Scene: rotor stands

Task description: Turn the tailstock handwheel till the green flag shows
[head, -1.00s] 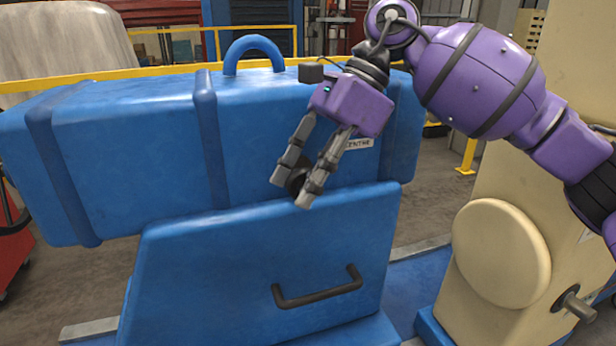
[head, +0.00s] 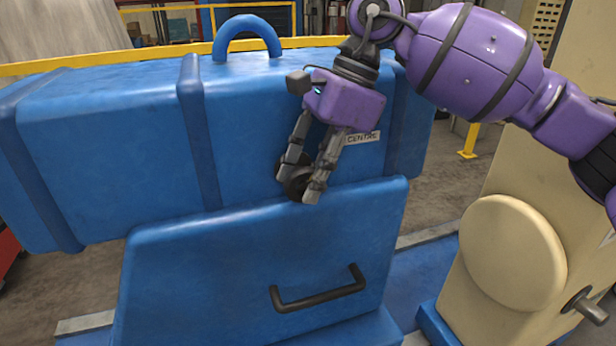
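The blue tailstock body (head: 110,150) lies across the view, with a lifting loop (head: 247,32) on top and a label reading CENTRE (head: 362,138) on its side. My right gripper (head: 299,186) points down and left in front of the body, just left of the label. Its two fingers are apart, with a dark round knob (head: 294,186) between or behind their tips; I cannot tell whether they touch it. No handwheel rim and no green flag can be made out. My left gripper is not in view.
A blue sloped housing with a dark bar handle (head: 318,292) stands below the gripper. A cream stand with a round disc (head: 512,252) and a short metal shaft (head: 590,306) is at the right. A yellow rail (head: 100,67) runs behind.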

